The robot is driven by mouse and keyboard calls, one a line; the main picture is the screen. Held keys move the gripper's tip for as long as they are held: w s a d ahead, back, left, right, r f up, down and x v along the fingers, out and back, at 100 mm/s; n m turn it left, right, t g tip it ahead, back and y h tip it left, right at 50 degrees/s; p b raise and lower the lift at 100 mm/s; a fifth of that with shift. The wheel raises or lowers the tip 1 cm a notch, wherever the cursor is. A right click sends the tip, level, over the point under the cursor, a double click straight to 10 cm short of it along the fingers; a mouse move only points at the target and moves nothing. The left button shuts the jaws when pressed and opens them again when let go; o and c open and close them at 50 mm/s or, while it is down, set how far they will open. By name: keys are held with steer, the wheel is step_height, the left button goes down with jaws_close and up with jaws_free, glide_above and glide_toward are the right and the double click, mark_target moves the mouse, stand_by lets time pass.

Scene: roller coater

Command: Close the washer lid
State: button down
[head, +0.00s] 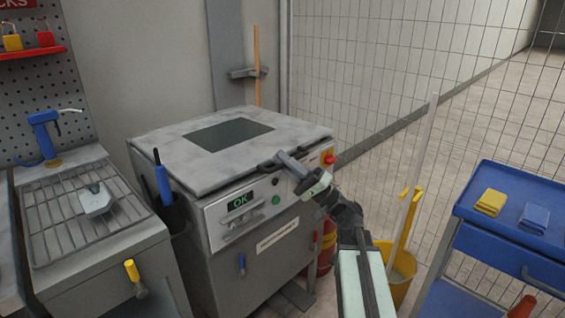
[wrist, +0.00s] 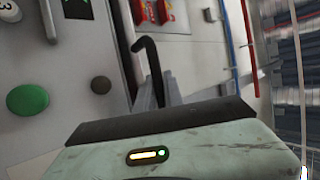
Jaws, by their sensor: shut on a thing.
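The washer (head: 262,268) is a grey cabinet with a green "OK" display on its front panel. Its pale grey lid (head: 185,168), with a dark window (head: 228,134), lies about level across the top. I cannot tell whether it touches all round. My gripper (head: 287,161) is at the lid's front edge, right of the middle. In the wrist view my gripper (wrist: 158,92) is shut on the black lid handle (wrist: 150,55), whose bent end shows beyond the fingers. Part of the handle is hidden by the fingers.
A red knob (head: 329,159) on yellow sits right of my gripper. A blue-handled tool (head: 163,182) stands at the washer's left side, beside a sink with a rack (head: 75,215). A yellow bucket (head: 399,270) and a blue cart (head: 515,235) are on the right.

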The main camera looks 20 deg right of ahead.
steer(key=shift+s, duration=0.2)
steer(key=c, duration=1.5)
jaws_free()
steer(key=shift+s+r, duration=0.1)
steer(key=shift+r, duration=0.05)
steer(key=shift+o, duration=0.2)
steer(key=shift+d+f, duration=0.15)
steer(key=shift+f, duration=0.2)
steer(key=b+v, duration=0.4)
steer(key=v, duration=0.3)
steer(key=shift+b, duration=0.35)
steer(key=shift+s+d, duration=0.1)
